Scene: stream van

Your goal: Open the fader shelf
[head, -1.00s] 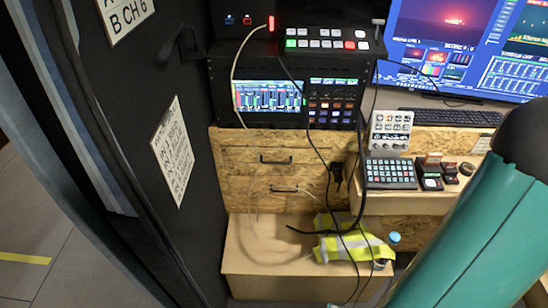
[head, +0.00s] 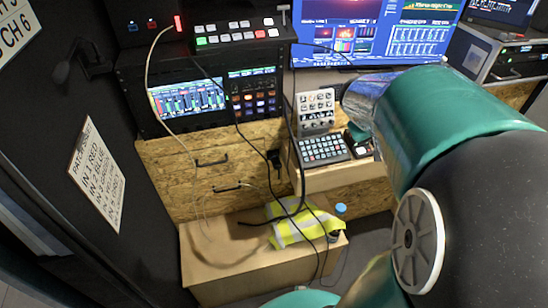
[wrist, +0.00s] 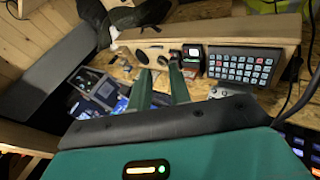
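A wooden shelf (head: 330,180) juts out below the monitor desk, with a button keypad (head: 323,149) and small control boxes on it; it may be the fader shelf, but I cannot tell for certain. In the wrist view, its light wooden edge (wrist: 215,30) runs across the top, with the keypad (wrist: 240,66) beside it. My gripper (wrist: 160,74) shows there with its two fingers apart and nothing visible between them. The fingertips are near the shelf's small control boxes; contact cannot be judged. In the head view, my arm hides the gripper and the shelf's right part.
Two black handles (head: 212,162) are on the chipboard front left of the shelf. A wooden box (head: 225,272) below carries a yellow hi-vis vest (head: 290,226), near a blue-capped bottle (head: 340,210). Loose black cables hang before the front. A dark wall panel (head: 85,120) bounds the left.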

